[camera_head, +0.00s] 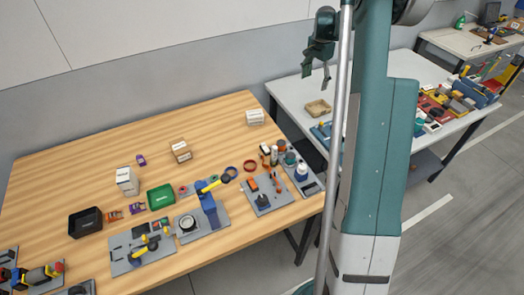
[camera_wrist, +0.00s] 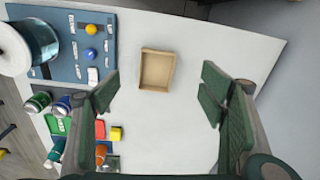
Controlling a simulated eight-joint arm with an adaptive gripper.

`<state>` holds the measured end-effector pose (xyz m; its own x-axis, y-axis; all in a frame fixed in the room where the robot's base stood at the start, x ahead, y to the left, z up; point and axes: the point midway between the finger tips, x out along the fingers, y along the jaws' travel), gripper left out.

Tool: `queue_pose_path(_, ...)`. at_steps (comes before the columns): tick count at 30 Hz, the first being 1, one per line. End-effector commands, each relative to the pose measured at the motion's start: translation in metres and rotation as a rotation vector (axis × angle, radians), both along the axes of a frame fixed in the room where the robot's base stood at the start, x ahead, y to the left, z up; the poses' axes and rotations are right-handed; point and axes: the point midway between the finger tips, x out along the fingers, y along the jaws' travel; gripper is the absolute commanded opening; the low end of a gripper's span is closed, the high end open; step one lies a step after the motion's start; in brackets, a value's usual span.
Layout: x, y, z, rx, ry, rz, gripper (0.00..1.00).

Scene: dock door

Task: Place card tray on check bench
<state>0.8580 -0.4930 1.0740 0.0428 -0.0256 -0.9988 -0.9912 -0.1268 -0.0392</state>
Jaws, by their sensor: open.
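The card tray, a small tan open box (camera_head: 318,108), rests on the white bench (camera_head: 290,98) beyond the wooden table. In the wrist view the tray (camera_wrist: 157,70) lies flat and empty on the bare white top (camera_wrist: 190,45). My gripper (camera_head: 319,70) hangs above the bench over the tray's area. In the wrist view my gripper (camera_wrist: 158,95) has its fingers wide apart, with nothing between them. The tray shows ahead of the fingers and apart from them.
A blue board (camera_wrist: 70,45) with knobs and a spool (camera_wrist: 30,45) lies left of the tray, near several cans and coloured blocks. The wooden table (camera_head: 90,180) holds boxes, bins and fixtures. Bench surface right of the tray is clear. My arm hides part of the bench.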

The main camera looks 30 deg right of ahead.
Motion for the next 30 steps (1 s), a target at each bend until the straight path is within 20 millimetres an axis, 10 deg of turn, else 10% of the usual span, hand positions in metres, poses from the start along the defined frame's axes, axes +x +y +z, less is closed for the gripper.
queue_pose_path(30,-0.084,0.210,0.151,-0.116,-0.147,0.460,0.70)
